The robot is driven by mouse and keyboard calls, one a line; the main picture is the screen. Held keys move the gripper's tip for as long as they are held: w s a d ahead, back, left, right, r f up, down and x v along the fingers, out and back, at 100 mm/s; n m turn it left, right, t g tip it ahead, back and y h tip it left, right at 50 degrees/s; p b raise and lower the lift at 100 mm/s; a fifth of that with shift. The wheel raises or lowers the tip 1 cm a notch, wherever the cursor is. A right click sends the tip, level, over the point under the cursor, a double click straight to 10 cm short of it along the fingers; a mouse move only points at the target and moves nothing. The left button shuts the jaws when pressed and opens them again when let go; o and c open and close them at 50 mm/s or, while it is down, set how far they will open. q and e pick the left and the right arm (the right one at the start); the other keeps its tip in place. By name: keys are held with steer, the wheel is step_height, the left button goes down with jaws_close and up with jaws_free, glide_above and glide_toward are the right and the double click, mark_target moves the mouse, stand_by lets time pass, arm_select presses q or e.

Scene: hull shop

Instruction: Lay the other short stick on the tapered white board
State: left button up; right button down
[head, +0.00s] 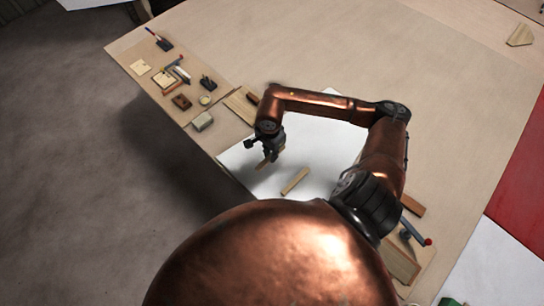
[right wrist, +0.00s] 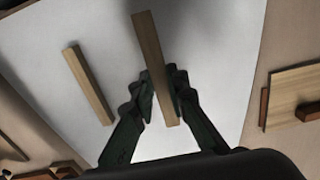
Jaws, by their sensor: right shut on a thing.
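The tapered white board (head: 322,150) lies flat on the bench; it also fills the middle of the right wrist view (right wrist: 215,50). One short wooden stick (head: 295,181) lies on it, and shows left of my gripper in the right wrist view (right wrist: 88,85). My right gripper (head: 267,157) is over the board's left part, shut on the other short stick (right wrist: 156,68). The held stick's end (head: 262,163) shows just below the fingers in the head view. I cannot tell whether the held stick touches the board. My left gripper is in neither view.
A wooden panel (head: 241,106) with a brown block lies beside the board's left edge. Small tools and blocks, including a grey-green block (head: 202,121), sit along the bench edge. A red-tipped tool (head: 416,234) lies at the right. The far bench top (head: 330,45) is clear.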

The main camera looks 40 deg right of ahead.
steer(key=shift+w+d+f, duration=0.3)
steer(key=shift+d+f, duration=0.2)
steer(key=shift+f, duration=0.25)
steer(key=shift+w+d+f, duration=0.1)
steer(key=shift+f, duration=1.5)
steer(key=shift+f, duration=0.15)
steer(key=c, duration=1.9)
jaws_free()
step_height(320, 180, up, 12)
steer(key=shift+r, duration=0.2)
